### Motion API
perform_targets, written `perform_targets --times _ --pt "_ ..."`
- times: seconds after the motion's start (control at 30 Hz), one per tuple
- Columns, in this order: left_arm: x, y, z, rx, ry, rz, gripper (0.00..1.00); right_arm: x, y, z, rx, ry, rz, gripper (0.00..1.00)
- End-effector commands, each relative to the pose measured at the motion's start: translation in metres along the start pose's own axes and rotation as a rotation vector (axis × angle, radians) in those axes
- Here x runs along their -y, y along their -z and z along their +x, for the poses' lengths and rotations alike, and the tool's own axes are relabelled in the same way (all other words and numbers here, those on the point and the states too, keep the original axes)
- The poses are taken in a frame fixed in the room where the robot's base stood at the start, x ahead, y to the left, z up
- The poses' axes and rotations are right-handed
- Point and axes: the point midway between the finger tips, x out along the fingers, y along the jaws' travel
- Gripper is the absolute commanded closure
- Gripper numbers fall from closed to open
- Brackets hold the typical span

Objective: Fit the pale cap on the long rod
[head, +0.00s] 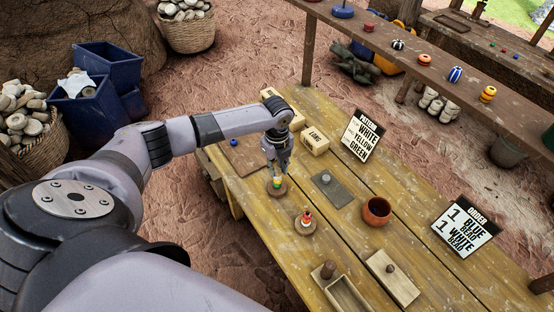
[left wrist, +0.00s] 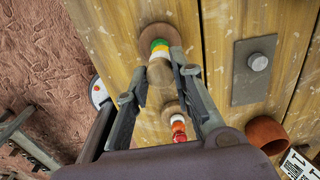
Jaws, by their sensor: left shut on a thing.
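My left gripper (head: 275,165) is low over a round-based rod stand (head: 277,188) on the table. In the left wrist view its fingers (left wrist: 160,76) are shut on a pale tan cap (left wrist: 160,72). The cap lines up with the green, yellow-orange and white beads (left wrist: 160,52) stacked on that stand. The beads hide the rod, and I cannot tell whether the cap touches it or sits on it. A second stand (head: 305,224) carries red, white and orange pieces (left wrist: 178,127). My right gripper is out of view.
A block marked LONG (head: 315,140) and a sign (head: 362,135) stand at the back. A grey plate with a knob (head: 331,188), a brown pot (head: 377,210), an order sign (head: 464,225) and a wooden tray (head: 347,296) lie right and in front. Bare planks separate them.

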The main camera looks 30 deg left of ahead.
Motion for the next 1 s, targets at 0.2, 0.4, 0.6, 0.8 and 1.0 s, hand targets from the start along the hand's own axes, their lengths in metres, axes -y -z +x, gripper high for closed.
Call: perform_targets --times 0.2,0.4,0.6,0.8,1.0 --pt "0.0002 0.0001 -0.0001 0.000 0.000 0.000 0.77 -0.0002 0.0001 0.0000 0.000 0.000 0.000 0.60" --pt "0.0002 0.0001 -0.0002 0.000 0.000 0.000 0.63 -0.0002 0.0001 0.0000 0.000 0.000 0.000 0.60" --pt "0.0002 0.0000 -0.0002 0.000 0.000 0.000 0.54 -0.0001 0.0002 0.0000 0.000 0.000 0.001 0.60" --pt "0.0001 0.0000 -0.0003 0.000 0.000 0.000 0.54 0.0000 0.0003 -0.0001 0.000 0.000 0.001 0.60" --pt "0.0001 0.0000 -0.0087 0.000 0.000 0.000 0.54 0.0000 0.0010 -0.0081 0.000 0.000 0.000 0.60"
